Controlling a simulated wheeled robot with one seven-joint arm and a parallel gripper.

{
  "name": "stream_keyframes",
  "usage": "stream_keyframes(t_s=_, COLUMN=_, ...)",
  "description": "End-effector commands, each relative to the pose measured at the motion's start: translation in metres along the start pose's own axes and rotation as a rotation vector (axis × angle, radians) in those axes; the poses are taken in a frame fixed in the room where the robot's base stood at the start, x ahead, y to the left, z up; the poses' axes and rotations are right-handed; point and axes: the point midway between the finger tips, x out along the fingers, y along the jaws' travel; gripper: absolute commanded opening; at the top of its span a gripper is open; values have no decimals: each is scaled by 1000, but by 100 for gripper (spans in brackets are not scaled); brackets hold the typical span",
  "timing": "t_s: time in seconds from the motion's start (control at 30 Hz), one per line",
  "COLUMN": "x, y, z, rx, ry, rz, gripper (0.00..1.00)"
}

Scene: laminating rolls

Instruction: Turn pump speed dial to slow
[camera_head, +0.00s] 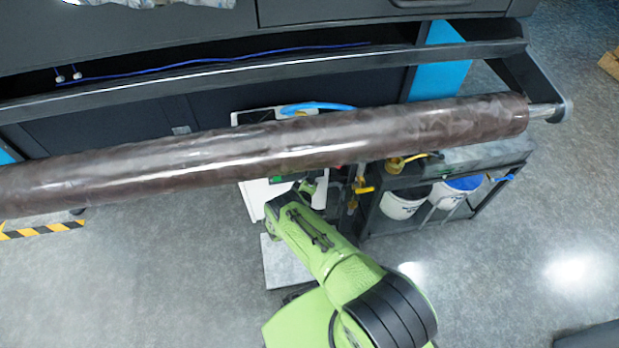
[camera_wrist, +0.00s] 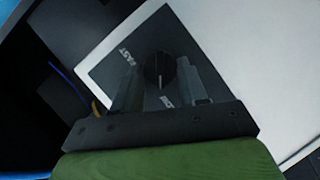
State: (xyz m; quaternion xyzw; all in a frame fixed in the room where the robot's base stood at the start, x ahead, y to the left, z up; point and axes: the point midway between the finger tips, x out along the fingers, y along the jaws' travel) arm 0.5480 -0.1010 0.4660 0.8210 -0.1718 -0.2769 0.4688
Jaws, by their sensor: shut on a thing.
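The pump speed dial (camera_wrist: 160,71) is a round black knob on a dark square plate (camera_wrist: 130,50) in the wrist view. The plate carries the word FAST at upper left and a second, partly hidden label below the dial. A light line on the dial points down toward that lower label. My gripper (camera_wrist: 166,80) has a finger on each side of the dial and is shut on it. In the head view the dial and my fingertips are hidden under the long brown roll; my green arm reaches up to the white pump cabinet (camera_head: 256,199).
The long brown roll (camera_head: 270,150) crosses above my arm's end. A dark cart (camera_head: 375,218) with white buckets (camera_head: 403,203) stands right of the cabinet, with yellow valves (camera_head: 395,164) near its left end. Grey floor lies open at left and right.

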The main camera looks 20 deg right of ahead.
Motion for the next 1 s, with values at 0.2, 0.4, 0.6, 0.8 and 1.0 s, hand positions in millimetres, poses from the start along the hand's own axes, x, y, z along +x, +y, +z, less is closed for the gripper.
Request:
stream_keyframes(t_s=0.2, x=0, y=-2, z=-3, rx=-91, ry=0, rz=49, gripper=12)
stream_keyframes(t_s=0.4, x=0, y=-2, z=-2, rx=-134, ry=-6, rz=72, gripper=12)
stream_keyframes(t_s=0.6, x=0, y=-2, z=-3, rx=-149, ry=-6, rz=79, gripper=12)
stream_keyframes(t_s=0.8, x=1, y=-2, z=-3, rx=-149, ry=-6, rz=80, gripper=12)
stream_keyframes(t_s=1.0, x=1, y=-2, z=-2, rx=-149, ry=-7, rz=80, gripper=58)
